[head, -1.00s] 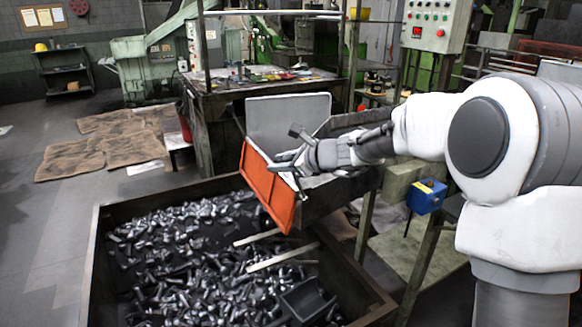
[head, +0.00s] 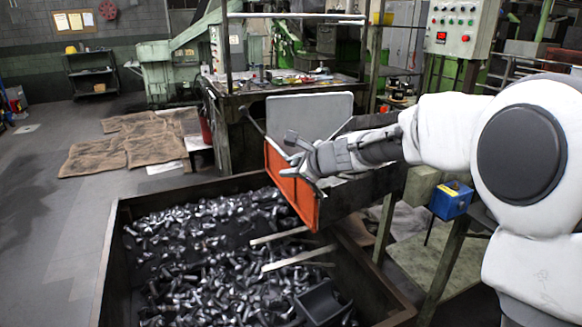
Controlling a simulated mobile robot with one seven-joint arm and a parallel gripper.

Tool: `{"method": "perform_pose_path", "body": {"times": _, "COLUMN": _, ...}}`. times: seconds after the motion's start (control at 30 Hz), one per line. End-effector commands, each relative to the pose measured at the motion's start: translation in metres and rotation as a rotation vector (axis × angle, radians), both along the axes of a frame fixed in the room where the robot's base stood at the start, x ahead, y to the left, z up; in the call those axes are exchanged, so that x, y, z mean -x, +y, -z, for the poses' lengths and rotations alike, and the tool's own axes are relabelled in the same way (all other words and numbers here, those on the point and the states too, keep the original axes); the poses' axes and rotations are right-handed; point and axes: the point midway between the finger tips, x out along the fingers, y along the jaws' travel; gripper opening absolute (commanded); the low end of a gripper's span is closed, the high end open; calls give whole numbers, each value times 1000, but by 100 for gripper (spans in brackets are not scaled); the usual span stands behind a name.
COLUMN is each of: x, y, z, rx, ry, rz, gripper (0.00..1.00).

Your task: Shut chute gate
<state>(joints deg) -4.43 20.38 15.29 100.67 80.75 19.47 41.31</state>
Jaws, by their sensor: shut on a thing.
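The chute gate (head: 283,191) is an orange plate at the near left end of the grey metal chute (head: 360,193), over the bolt bin. It stands steeply, its lower edge pointing down to the bin. My gripper (head: 298,166) reaches in from the right and is shut at the gate's upper part, with its fingers over the orange plate. The exact contact is partly hidden by the fingers. A raised grey flat panel (head: 308,116) stands behind the gate. I cannot tell from this view whether the gate closes off the chute mouth.
A dark open bin (head: 118,235) full of loose bolts lies below the gate, with two pale bars across it. A blue box (head: 451,200) sits by the chute's leg at right. A cluttered workbench (head: 235,92) stands behind. Floor at left is clear beyond some brown mats (head: 125,147).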

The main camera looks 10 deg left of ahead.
Motion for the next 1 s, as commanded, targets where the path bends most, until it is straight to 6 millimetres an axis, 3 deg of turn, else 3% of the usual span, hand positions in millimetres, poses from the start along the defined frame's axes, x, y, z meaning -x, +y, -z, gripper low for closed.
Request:
{"method": "perform_pose_path", "body": {"times": 0.03, "x": 1, "y": 1, "z": 2, "rx": 4, "ry": 1, "rz": -6, "gripper": 36}}
{"method": "perform_pose_path", "body": {"times": 0.2, "x": 1, "y": 1, "z": 2, "rx": 3, "ry": 1, "rz": -4, "gripper": 64}}
{"method": "perform_pose_path", "body": {"times": 0.63, "x": 7, "y": -6, "z": -5, "rx": 0, "ry": 1, "rz": -2, "gripper": 64}}
{"method": "perform_pose_path", "body": {"times": 1.0, "x": 50, "y": -49, "z": -41, "rx": 2, "ry": -2, "rz": -1, "gripper": 64}}
